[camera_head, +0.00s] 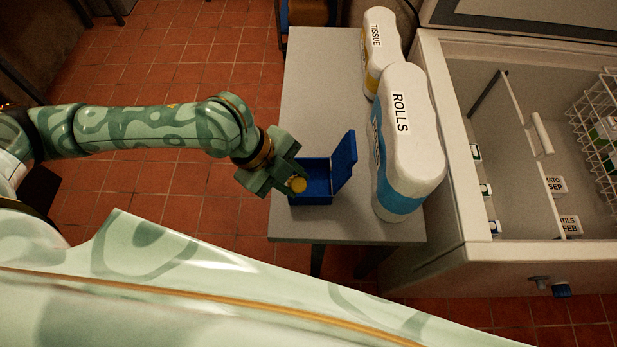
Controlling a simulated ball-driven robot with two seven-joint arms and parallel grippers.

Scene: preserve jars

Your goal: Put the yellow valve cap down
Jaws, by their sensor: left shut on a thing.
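The yellow valve cap (298,184) is a small round piece at the tip of my left gripper (290,182). My left gripper is shut on it and holds it at the left side of an open blue box (318,199). The cap overlaps the box's left part in the picture; I cannot tell whether it touches the box. The box's lid (344,160) stands up on its right side. The box sits on a grey table (312,90). My right gripper is not in view.
Two tall wrapped packs stand right of the box, one marked ROLLS (412,140) and one marked TISSUE (379,45). An open chest freezer (452,150) with a wire basket (597,130) is at the right. The table behind the box is clear.

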